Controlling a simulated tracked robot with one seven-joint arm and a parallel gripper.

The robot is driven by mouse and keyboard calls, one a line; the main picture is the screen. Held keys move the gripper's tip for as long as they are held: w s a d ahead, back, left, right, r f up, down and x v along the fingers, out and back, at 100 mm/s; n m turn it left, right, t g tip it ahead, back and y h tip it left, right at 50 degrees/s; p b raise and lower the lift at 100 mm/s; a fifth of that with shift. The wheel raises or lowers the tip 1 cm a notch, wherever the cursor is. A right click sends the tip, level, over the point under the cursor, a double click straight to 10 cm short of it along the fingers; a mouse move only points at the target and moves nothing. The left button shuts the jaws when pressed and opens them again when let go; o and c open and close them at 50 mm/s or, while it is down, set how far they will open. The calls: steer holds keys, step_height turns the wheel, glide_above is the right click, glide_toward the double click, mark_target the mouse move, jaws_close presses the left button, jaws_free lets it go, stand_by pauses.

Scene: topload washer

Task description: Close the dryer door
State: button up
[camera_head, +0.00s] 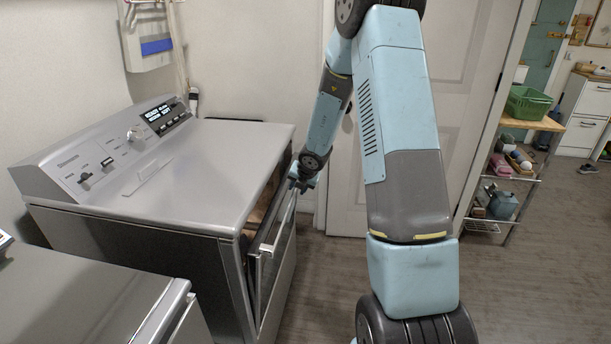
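The dryer (185,185) is the silver machine left of centre, with a sloped control panel at its back. Its door (279,235) is on the front face and stands partly open, tilted out from the body at the top. A dark gap with a brownish inside shows behind it. My gripper (299,180) is at the upper far part of the door, close to its edge. I cannot tell whether it touches the door. The fingers are small and dark here, so their opening is unclear.
A second silver appliance (85,295) stands at the lower left, close to the dryer. A white panelled door (460,60) and wall are behind my arm. At right, a shelf rack (503,205) holds a green basket (528,103). The wooden floor (540,270) at lower right is clear.

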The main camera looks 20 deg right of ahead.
steer(key=v, duration=1)
stand_by(0.7)
steer(key=shift+s+r, duration=0.1)
steer(key=shift+s, duration=0.05)
steer(key=shift+c, duration=0.3)
